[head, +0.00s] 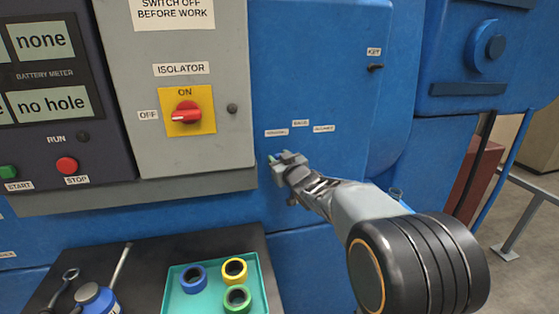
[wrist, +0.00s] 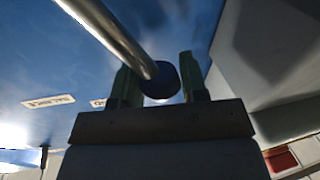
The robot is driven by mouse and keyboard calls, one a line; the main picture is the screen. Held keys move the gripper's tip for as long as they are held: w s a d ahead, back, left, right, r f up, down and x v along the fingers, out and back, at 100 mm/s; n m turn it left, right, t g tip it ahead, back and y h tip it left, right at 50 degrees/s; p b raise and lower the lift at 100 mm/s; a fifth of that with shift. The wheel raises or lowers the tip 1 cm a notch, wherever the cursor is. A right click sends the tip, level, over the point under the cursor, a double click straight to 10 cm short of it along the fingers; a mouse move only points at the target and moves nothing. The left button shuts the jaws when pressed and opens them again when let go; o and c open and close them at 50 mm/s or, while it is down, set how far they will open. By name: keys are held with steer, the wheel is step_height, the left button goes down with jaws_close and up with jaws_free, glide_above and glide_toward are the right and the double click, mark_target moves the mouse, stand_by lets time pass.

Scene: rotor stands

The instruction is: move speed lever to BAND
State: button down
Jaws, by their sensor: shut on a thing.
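The speed lever (wrist: 118,38) shows in the wrist view as a bright metal rod ending in a dark round knob (wrist: 163,82). The knob sits between the two greenish fingers of my gripper (wrist: 160,78), which is shut on it. In the head view my gripper (head: 284,160) is against the blue machine front, just below three small white labels, and hides the lever. The labels are a left one (head: 277,132), a middle one (head: 300,123) set higher, and a right one (head: 324,128). Their words are too small to read surely, so I cannot tell which is BAND.
A grey isolator box (head: 208,100) with a red knob (head: 186,112) stands left of my gripper. Its lower ledge (head: 140,192) juts out nearby. Below is a teal tray (head: 176,290) with blue, yellow and green rings. A small dark knob (head: 376,67) is higher right.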

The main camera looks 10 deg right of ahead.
steer(key=shift+d+r+m+p, duration=0.4)
steer(key=shift+d+m, duration=0.1)
steer(key=shift+d, duration=0.1)
steer(key=d+m+p, duration=0.1)
steer(key=d+r+m, duration=0.1)
steer(key=d, duration=0.1)
steer(key=shift+d+m+t+p, duration=0.25)
steer(key=shift+m+t+p, duration=0.05)
steer(key=shift+t+p, duration=0.1)
steer(key=shift+d+r+m+t+p, duration=0.1)
steer(key=shift+d+m+t+p, duration=0.25)
steer(key=shift+d+m, duration=1.05)
steer(key=shift+d, duration=0.15)
steer(key=c, duration=0.7)
jaws_free()
steer(key=shift+s, duration=0.1)
steer(key=b+v, duration=0.3)
steer(key=v, duration=1)
steer(key=shift+s+r, duration=0.15)
steer(key=shift+s, duration=0.2)
